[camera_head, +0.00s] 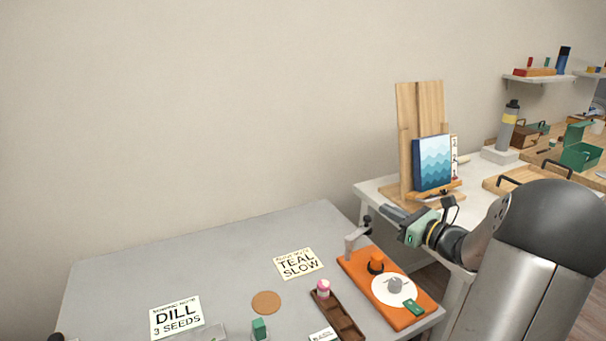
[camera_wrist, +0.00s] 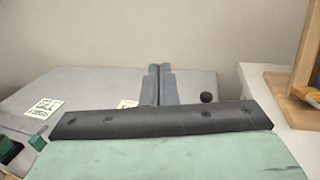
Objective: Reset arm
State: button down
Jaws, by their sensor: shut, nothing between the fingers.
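My gripper (camera_head: 386,209) is at the right of the head view, held above the right end of the grey table (camera_head: 210,260). It points left and is raised clear of the things below it. In the wrist view my gripper (camera_wrist: 159,70) shows its two grey fingers pressed together, with nothing between them. My dark and silver arm comes in from the right edge and hides part of the white table (camera_head: 370,191) behind it.
An orange board (camera_head: 358,269) with a white disc lies below my gripper. A wooden easel (camera_head: 407,130) stands behind. The table's back left is clear.

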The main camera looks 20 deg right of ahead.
jog(key=s+a+f+n+g+y+p, duration=0.15)
jog(key=a+n+g, duration=0.45)
jog(key=a, duration=0.7)
jog(key=s+a+f+n+g+y+p, duration=0.1)
jog(key=s+a+n+g+y, duration=0.15)
jog(key=a+n+g, duration=0.7)
jog(key=s+a+n+h+p, duration=0.1)
jog(key=s+a+n+h, duration=0.3)
jog(key=s+n, duration=0.4)
jog(key=s+a+f+n+g+h+p, duration=0.1)
jog(key=s+a+n+h+p, duration=0.1)
jog(key=s+a+n+h, duration=0.3)
jog(key=s+a+n, duration=0.2)
jog(key=s+n, duration=0.2)
jog(key=s, duration=0.1)
jog(key=shift+a+f, duration=0.2)
jog(key=shift+f, duration=0.1)
jog(key=shift+n, duration=0.25)
